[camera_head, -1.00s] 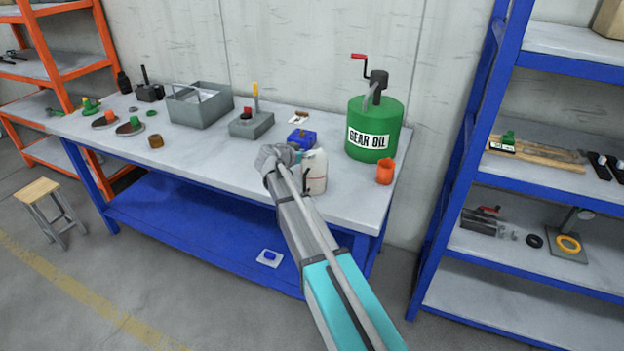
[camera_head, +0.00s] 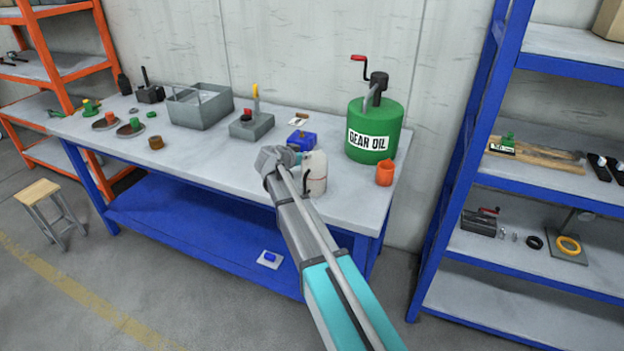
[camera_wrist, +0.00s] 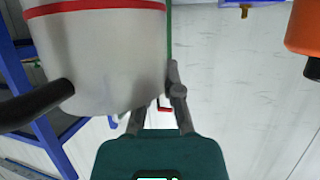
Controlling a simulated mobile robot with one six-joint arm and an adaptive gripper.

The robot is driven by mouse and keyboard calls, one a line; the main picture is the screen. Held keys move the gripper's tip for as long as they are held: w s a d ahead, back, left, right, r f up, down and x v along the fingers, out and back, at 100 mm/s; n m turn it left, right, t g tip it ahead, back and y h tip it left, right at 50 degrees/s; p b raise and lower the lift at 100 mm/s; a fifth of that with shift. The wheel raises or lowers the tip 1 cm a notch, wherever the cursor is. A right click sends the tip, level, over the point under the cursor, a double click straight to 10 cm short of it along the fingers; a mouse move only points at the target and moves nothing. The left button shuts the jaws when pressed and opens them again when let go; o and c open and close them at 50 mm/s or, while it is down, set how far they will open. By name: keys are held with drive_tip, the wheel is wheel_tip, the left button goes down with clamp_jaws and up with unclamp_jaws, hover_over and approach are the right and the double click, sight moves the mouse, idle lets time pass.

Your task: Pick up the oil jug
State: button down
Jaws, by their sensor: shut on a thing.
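The oil jug (camera_head: 316,174) is a white jug with a dark handle, near the front edge of the workbench. In the wrist view the jug (camera_wrist: 105,60) fills the upper left, with a red band and a black handle pointing left. My gripper (camera_head: 284,160) is at the jug's left side in the head view. In the wrist view my gripper (camera_wrist: 158,95) is shut on the jug, whose body hides part of one finger. I cannot tell whether the jug's base touches the bench.
On the workbench (camera_head: 230,168), a green gear oil drum (camera_head: 374,122) with a red crank stands behind right. An orange cup (camera_head: 385,175) is right of the jug, a blue block (camera_head: 301,140) behind it. A grey bin (camera_head: 200,108) stands further left. Blue shelving (camera_head: 456,200) rises at right.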

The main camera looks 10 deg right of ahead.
drive_tip(key=shift+r, duration=0.15)
wheel_tip(320, 180, up, 3)
drive_tip(key=p, duration=0.3)
drive_tip(key=s+a+r+p, duration=0.4)
drive_tip(key=s+r+p, duration=0.5)
drive_tip(key=s, duration=0.4)
drive_tip(key=shift+s+r+p, duration=0.15)
drive_tip(key=shift+r+p, duration=0.2)
drive_tip(key=shift+p, duration=0.2)
drive_tip(key=shift+a, duration=0.15)
idle(0.4)
